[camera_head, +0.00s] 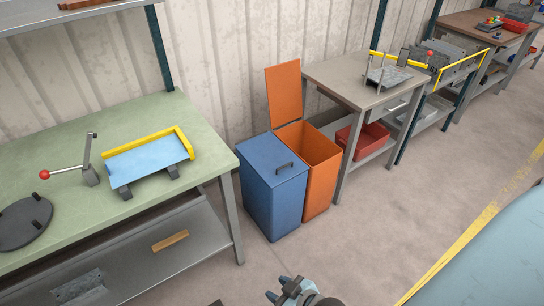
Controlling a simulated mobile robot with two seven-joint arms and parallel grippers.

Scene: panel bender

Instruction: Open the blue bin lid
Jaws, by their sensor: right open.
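The blue bin (272,205) stands on the floor at the middle of the head view, right of the green bench. My left gripper cannot be made out; only a small dark tip I cannot identify shows at the bottom edge.
An orange bin (321,178) stands right beside the blue one, its orange lid (284,92) raised upright. The green bench (215,150) is close on the left, a grey table (345,78) on the right. The floor (385,225) in front and to the right is clear.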

